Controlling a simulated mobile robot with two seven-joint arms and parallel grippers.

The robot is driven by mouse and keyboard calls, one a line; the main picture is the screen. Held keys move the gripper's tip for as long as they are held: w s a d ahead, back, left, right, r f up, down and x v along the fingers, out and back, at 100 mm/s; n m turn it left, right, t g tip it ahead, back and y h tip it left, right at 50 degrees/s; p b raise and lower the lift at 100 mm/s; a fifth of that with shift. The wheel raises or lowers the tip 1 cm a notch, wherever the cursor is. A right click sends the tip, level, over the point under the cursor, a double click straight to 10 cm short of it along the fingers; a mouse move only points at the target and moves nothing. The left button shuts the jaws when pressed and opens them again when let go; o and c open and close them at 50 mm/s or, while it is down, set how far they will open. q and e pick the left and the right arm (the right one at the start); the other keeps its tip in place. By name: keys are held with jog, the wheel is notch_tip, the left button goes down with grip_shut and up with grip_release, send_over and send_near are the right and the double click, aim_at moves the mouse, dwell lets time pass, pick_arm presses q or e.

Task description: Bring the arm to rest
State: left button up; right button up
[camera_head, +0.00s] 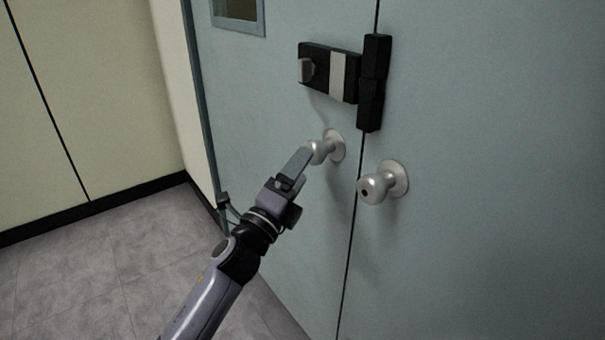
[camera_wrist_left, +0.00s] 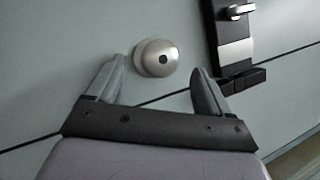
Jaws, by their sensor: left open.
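My left gripper (camera_head: 300,165) is in front of the left door, with its fingers pointing up toward the left round silver knob (camera_head: 328,148). In the left wrist view the two fingers of my left gripper (camera_wrist_left: 158,66) are spread apart with nothing held between them. My right gripper is in neither view.
A second knob (camera_head: 383,182) sits on the right door (camera_head: 490,200). A black latch box with a silver plate (camera_head: 337,75) is above the left knob, also in the wrist view (camera_wrist_left: 235,50). A wall (camera_head: 90,90) stands at left; the grey floor (camera_head: 90,270) is clear.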

pick_arm(q)
jog(key=shift+s, duration=0.1)
jog(key=shift+a+f, duration=0.1)
jog(key=s+a+f+n+g+y, duration=0.2)
jog(key=s+a+f+n+y, duration=0.3)
jog(key=f+n, duration=0.4)
jog(key=s+a+f+n+g+y, duration=0.1)
jog(key=s+a+f+n+y, duration=0.1)
jog(key=s+a+f+n, duration=0.6)
jog(key=s+a+f+n+g+y, duration=0.1)
jog(key=s+f+n+g, duration=0.25)
jog(key=s+f, duration=0.4)
jog(key=s+a+f+n+g, duration=0.2)
jog(key=s+f+n, duration=0.3)
jog(key=s, duration=0.5)
notch_tip(320, 180, up, 14)
jog(key=p, duration=1.6)
jog(key=shift+a, duration=0.35)
jog(key=shift+f, duration=0.1)
